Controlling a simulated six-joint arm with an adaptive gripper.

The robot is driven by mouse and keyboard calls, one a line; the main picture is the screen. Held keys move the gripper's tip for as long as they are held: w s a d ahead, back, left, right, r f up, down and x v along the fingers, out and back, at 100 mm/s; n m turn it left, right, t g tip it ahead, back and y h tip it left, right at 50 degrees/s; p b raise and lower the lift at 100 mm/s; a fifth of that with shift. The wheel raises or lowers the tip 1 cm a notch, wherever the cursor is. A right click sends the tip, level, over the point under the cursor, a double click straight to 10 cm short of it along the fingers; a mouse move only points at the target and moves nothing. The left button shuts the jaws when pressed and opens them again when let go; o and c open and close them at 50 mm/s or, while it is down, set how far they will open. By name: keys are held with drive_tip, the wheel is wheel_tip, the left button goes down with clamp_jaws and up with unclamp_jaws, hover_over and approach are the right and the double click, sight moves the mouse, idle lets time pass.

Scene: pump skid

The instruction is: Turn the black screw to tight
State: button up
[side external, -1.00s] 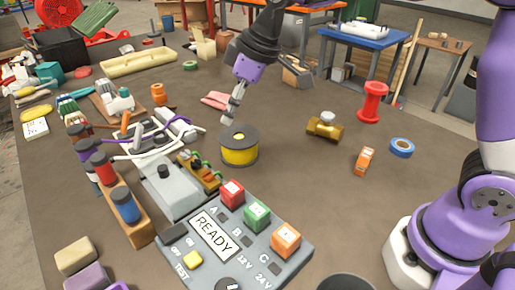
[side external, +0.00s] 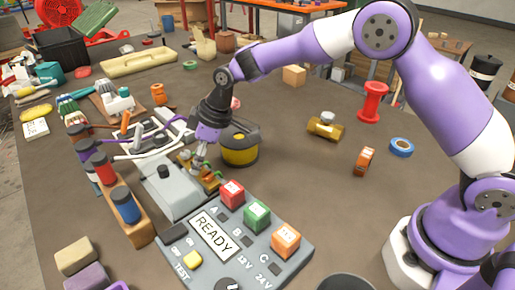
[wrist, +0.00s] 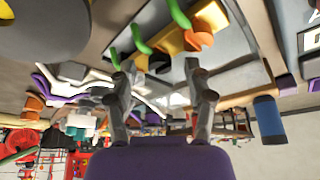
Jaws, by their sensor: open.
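My gripper (side external: 200,163) points down over a small brass-coloured block (side external: 211,181) with green and orange parts, beside a grey box. In the wrist view the open fingers (wrist: 158,78) have nothing visible between their tips, and the block (wrist: 172,44) lies just beyond them. Whether a finger touches it, I cannot tell. A black round knob (side external: 164,171) stands upright on top of the grey box (side external: 174,190), left of my gripper. I cannot tell whether this knob is the black screw; no other black screw shows clearly.
Purple and white cables (side external: 140,147) lie to the left. A wooden rack (side external: 137,212) holds coloured cylinders. The READY panel (side external: 243,245) is in front. Free table lies to the right, before the brass valve (side external: 324,127).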

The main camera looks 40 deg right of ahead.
drive_tip(key=shift+c, duration=0.4)
clamp_jaws()
drive_tip(key=shift+m, duration=0.3)
drive_tip(key=m, duration=0.1)
drive_tip(key=m+h, duration=0.1)
drive_tip(key=m, duration=0.1)
drive_tip(key=m+t, duration=0.1)
drive_tip(key=shift+s+a+h, duration=0.1)
drive_tip(key=shift+a+h, duration=0.2)
drive_tip(key=m+h, duration=0.1)
drive_tip(key=m, duration=0.3)
drive_tip(key=shift+a+f, duration=0.1)
drive_tip(key=shift+a, duration=0.05)
drive_tip(key=m+h, duration=0.1)
drive_tip(key=m, duration=0.1)
drive_tip(key=m+h, duration=0.1)
drive_tip(key=m, duration=0.1)
drive_tip(key=shift+a+m, duration=0.2)
drive_tip(key=shift+m, duration=0.1)
drive_tip(key=shift+a+m+g+h, duration=0.1)
drive_tip(key=shift+m+g+h, duration=0.25)
drive_tip(key=shift+m, duration=0.75)
drive_tip(key=shift+m+g+h, duration=0.15)
drive_tip(key=shift+m+h, duration=0.4)
drive_tip(key=shift+m, duration=0.55)
